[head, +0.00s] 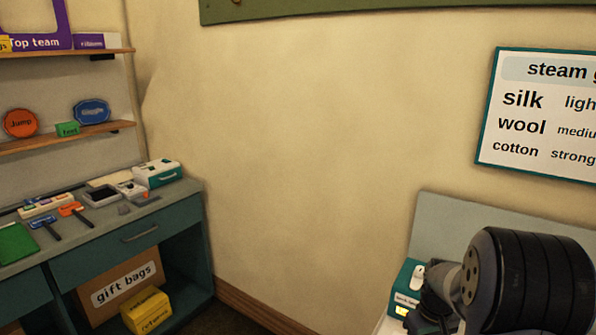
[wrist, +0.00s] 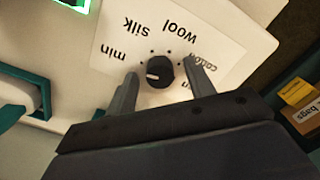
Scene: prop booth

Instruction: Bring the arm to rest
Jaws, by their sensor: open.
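My gripper (wrist: 161,68) shows in the wrist view with its two grey fingers apart. A black dial knob (wrist: 162,77) lies between the fingertips, with a visible gap on each side. The knob sits on a white label (wrist: 215,50) printed with min, silk, wool and cotton, upside down in this view. The knob's white mark points left in the picture. In the head view my arm is at the lower right, over a teal and white machine (head: 402,280); the fingers cannot be made out there.
A wall sign (head: 540,115) hangs above the arm. A teal counter (head: 130,235) with brushes and boxes stands at the left, with shelves (head: 70,138) above it. A yellow box (head: 147,310) sits in the counter's lower bay. The wall between is bare.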

